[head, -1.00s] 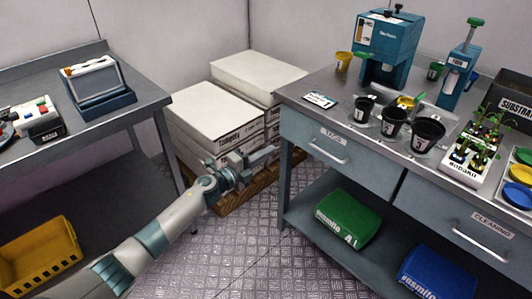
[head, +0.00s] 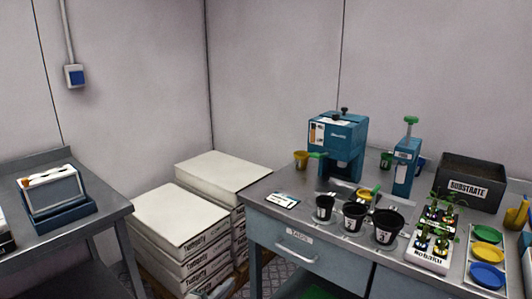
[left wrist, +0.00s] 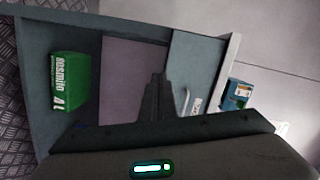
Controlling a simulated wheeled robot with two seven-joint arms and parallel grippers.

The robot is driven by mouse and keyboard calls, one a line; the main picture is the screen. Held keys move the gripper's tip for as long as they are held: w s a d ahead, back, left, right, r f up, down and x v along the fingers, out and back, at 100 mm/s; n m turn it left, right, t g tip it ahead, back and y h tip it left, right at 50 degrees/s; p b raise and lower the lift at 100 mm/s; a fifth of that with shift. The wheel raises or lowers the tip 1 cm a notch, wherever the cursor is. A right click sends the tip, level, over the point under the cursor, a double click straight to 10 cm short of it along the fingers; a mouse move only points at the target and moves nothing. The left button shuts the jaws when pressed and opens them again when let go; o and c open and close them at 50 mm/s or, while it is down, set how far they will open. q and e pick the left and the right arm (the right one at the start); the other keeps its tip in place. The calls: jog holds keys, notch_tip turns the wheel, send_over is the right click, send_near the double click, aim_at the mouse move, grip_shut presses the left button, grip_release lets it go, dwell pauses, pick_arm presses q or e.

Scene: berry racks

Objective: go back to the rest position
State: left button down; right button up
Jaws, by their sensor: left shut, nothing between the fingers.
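My left gripper (left wrist: 157,98) shows in the left wrist view as dark fingers held together, with nothing between them. It points toward the front of the workbench with its drawer and lower shelf. In the head view only a small grey tip of it (head: 220,289) shows at the bottom edge, in front of the stacked white bags. My right gripper is in neither view.
The workbench (head: 258,225) on the right carries black pots (head: 355,216), a blue machine (head: 338,140), a seedling tray (head: 430,252) and a substrate box (head: 470,182). White bags (head: 180,222) stand between it and the left table (head: 95,222). A green bag (left wrist: 69,82) lies on the lower shelf.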

pick_arm(q)
jog(key=s+a+f+n+g+y+p, duration=0.1)
jog(key=s+a+f+n+g+y, duration=0.15)
jog(key=s+f+n, duration=0.65)
jog(key=s+a+f+n+g+y+p, duration=0.1)
jog(key=s+a+f+n+y+p, duration=0.2)
jog(key=s+f, duration=1.1)
jog(key=s+f+n+g, duration=0.2)
jog(key=s+f, duration=0.2)
jog(key=s, duration=0.4)
jog(key=s+f+n+g+y, duration=0.1)
jog(key=s+f, duration=0.3)
jog(key=s, duration=0.5)
jog(key=s+f+n+g, duration=0.3)
jog(key=s+f, duration=0.2)
jog(key=s, duration=0.3)
jog(key=shift+s+a+y, duration=0.2)
jog(key=shift+a+y, duration=0.1)
jog(key=shift+y, duration=0.05)
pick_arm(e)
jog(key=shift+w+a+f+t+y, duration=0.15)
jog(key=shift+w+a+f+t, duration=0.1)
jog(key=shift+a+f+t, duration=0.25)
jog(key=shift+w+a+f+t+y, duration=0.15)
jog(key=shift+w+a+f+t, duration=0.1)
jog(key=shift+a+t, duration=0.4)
